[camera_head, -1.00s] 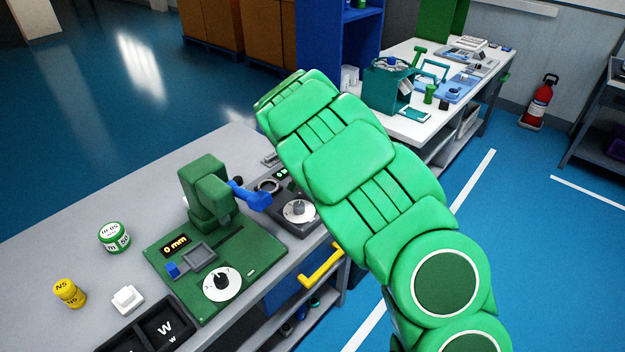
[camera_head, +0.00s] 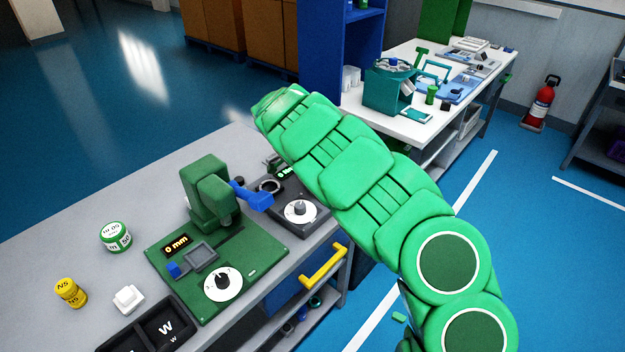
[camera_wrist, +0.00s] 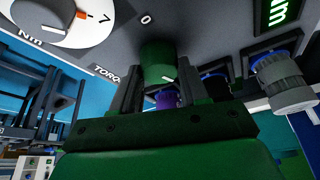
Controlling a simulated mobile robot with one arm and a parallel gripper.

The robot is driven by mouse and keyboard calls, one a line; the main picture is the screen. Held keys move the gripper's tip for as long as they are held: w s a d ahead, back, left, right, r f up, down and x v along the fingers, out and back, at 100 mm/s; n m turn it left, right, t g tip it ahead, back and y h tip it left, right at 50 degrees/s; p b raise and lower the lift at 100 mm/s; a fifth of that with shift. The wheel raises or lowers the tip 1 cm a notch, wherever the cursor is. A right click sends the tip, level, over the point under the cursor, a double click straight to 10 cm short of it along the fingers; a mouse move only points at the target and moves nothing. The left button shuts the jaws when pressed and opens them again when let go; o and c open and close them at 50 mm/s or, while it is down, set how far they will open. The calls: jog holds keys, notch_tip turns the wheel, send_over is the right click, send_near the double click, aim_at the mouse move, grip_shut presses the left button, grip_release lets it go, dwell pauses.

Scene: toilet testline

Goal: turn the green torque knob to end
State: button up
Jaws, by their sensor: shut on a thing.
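In the head view the dark torque device (camera_head: 318,205) stands on the bench behind the green device. My arm covers the knob and gripper there.
A white Nm dial (camera_wrist: 60,22) and a green lit display (camera_wrist: 278,12) flank the knob. A grey cylinder (camera_wrist: 282,82) is to its right. In the head view a green 0 mm device (camera_head: 215,250) with a blue lever (camera_head: 257,198) stands close by.

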jog(key=shift+m+g, duration=0.3)
jog(key=shift+m, duration=0.4)
jog(key=o, duration=1.1)
jog(key=shift+c, duration=0.2)
jog(key=v, duration=0.7)
jog(key=shift+a+r, duration=0.25)
jog(key=shift+r, duration=0.05)
